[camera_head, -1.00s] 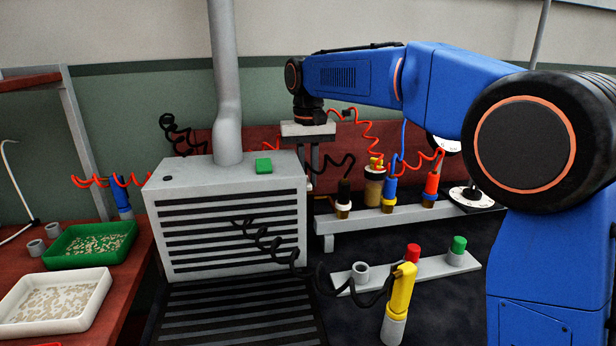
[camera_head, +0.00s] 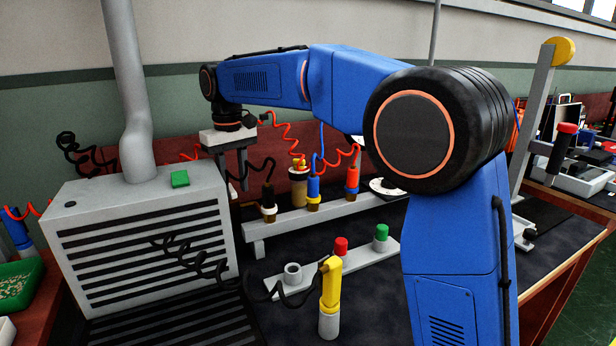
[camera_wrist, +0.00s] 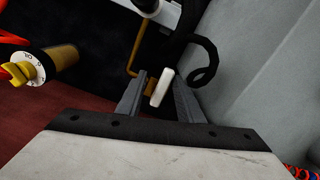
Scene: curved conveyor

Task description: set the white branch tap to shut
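The white branch tap (camera_wrist: 161,88) shows in the wrist view as a small white handle on a thin brass pipe (camera_wrist: 133,60). My gripper (camera_wrist: 160,80) is open, with one finger on each side of the handle and dark gaps between. I cannot tell how deep the handle lies between the fingers, or whether it is set open or shut.
The grey slatted box (camera_head: 140,240) stands close by; a grey wall (camera_wrist: 265,70) fills the wrist view's right. A black hose (camera_wrist: 207,62) curls beside the fingers. A brass cylinder with a yellow-knobbed dial (camera_wrist: 30,70) is at left. A tool rack (camera_head: 320,218) stands right of my gripper.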

